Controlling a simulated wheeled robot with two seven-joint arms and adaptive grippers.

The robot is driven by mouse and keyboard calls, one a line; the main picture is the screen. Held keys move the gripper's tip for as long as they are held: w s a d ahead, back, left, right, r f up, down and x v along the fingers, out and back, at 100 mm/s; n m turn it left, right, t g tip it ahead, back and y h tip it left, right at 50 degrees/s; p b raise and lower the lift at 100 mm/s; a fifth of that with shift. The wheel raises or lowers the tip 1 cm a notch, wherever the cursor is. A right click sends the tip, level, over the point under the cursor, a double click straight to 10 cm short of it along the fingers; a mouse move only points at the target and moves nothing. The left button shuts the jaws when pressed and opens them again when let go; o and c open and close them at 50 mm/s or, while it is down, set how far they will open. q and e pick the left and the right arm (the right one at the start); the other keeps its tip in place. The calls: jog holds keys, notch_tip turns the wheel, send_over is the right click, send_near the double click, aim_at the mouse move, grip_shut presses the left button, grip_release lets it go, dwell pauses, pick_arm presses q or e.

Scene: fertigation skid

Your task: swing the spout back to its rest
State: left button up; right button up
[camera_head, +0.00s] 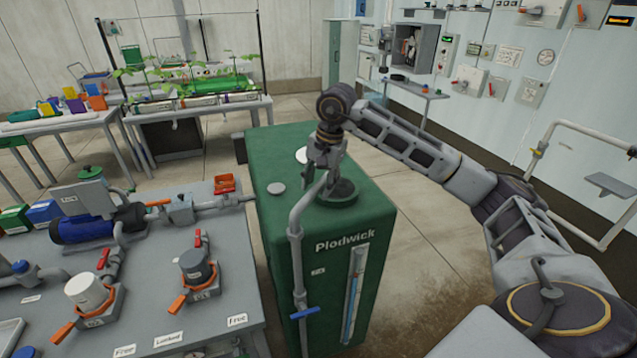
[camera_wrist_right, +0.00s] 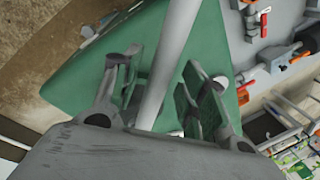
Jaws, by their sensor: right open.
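The spout (camera_head: 308,200) is a grey pipe that rises along the front left edge of the green Plodwick tank (camera_head: 375,225) and slants up over its top. A blue handle (camera_head: 305,312) sits low on the pipe. My right gripper (camera_head: 326,172) points down over the tank top at the spout's upper end. In the right wrist view the pale spout pipe (camera_wrist_right: 172,65) runs between the two spread fingers of my right gripper (camera_wrist_right: 163,82). The fingers stand apart, with gaps beside the pipe. A rest for the spout cannot be made out. My left gripper is out of view.
A dark round fitting (camera_head: 341,191) and pale discs lie on the tank top. To the left, a grey bench (camera_head: 150,275) carries a blue pump (camera_head: 95,226) and orange-handled valves. Wall panels (camera_head: 480,82) line the right. Open floor lies right of the tank.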

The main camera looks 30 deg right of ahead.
jog(key=shift+c, duration=0.4)
grip_shut()
